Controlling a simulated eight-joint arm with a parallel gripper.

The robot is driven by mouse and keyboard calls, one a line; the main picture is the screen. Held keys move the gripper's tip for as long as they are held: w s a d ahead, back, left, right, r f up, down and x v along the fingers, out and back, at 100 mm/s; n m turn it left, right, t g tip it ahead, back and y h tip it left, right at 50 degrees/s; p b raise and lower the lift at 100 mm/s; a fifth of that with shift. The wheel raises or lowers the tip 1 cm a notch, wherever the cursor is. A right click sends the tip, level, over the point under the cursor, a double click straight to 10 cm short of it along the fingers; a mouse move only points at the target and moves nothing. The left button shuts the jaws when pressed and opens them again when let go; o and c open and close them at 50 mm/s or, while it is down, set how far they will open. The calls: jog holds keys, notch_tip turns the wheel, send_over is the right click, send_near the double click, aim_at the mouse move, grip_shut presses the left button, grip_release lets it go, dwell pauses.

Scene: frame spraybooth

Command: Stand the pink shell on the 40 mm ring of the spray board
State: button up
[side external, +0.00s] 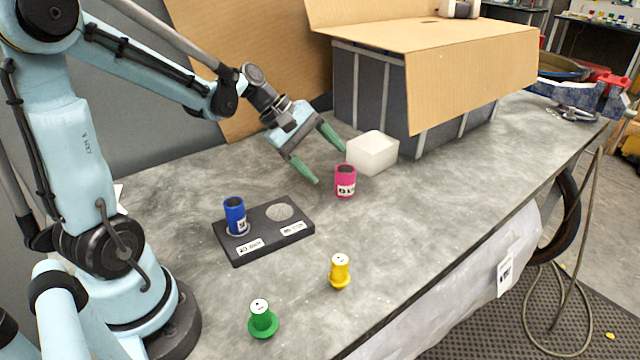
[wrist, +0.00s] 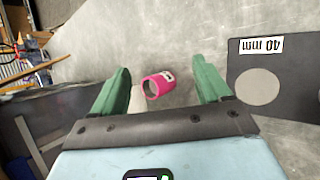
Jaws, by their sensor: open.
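The pink shell (side external: 345,182) stands upright on the table, a short tube with a dark open top and a white label. It also shows in the wrist view (wrist: 158,85), between my fingers in the picture. My gripper (side external: 331,162) is open and empty, with green fingers, above and beside the shell; I see no contact. The dark spray board (side external: 264,252) lies on the table. Its 40 mm ring (wrist: 258,87) is an empty pale circle beside the "40 mm" label; it also shows in the side view (side external: 280,212). A blue shell (side external: 235,214) stands on the board's other ring.
A white block (side external: 371,153) stands just behind the pink shell, close to my gripper. A grey crate with cardboard flaps (side external: 436,92) is behind it. A yellow piece (side external: 340,270) and a green piece (side external: 262,320) stand near the front. The table between shell and board is clear.

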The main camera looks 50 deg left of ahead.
jog(key=s+d+r+m+t+y, duration=0.1)
jog(key=s+d+m+y, duration=0.4)
jog(key=s+m, duration=0.4)
jog(key=d+m, duration=0.1)
jog(key=m, duration=0.6)
jog(key=shift+s+d+r+m, duration=0.25)
jog(key=shift+r+m, duration=0.05)
jog(key=shift+r, duration=0.05)
jog(key=shift+o, duration=0.2)
